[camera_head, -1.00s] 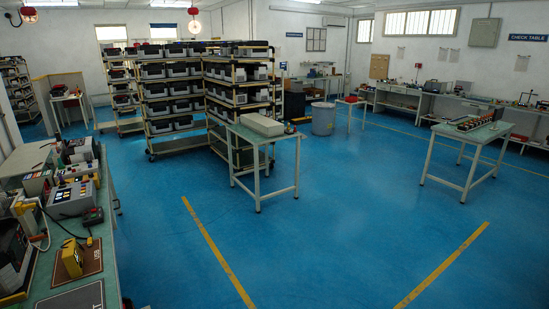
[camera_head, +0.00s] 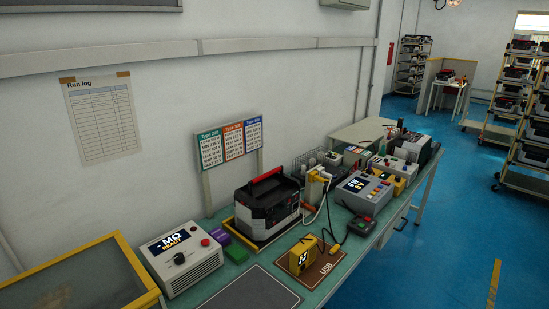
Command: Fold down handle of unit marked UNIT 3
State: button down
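A black and light-grey unit (camera_head: 268,212) stands on the green bench against the wall. A bar handle with a red grip (camera_head: 266,174) runs along its top; it looks raised a little, but I cannot be sure of its angle. No UNIT 3 marking can be read on it or on any other unit from here. More dark units sit on racks at the far right, too small to read. My gripper is not in view.
The bench (camera_head: 285,266) also holds a grey box reading READY (camera_head: 181,260), a yellow device (camera_head: 303,256) on a brown USB mat (camera_head: 327,262), and a grey control box (camera_head: 363,191). Type cards (camera_head: 232,142) stand behind. Blue floor (camera_head: 420,265) is clear on the right.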

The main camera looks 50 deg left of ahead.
aim_at(280, 169)
jog(key=i+u, duration=0.2)
jog(key=i, duration=0.4)
jog(key=i+l+u, duration=0.2)
jog(key=i, duration=0.4)
jog(key=i+l+u, duration=0.2)
jog(key=i, duration=0.4)
jog(key=i+j+u, duration=0.1)
jog(key=u, duration=0.4)
jog(key=i+u, duration=0.3)
jog(key=u, duration=0.2)
jog(key=i+u, duration=0.2)
jog(key=u, duration=0.3)
jog(key=i+l+u, duration=0.1)
jog(key=u, duration=0.4)
jog(key=i+l+u, duration=0.2)
jog(key=u, duration=0.25)
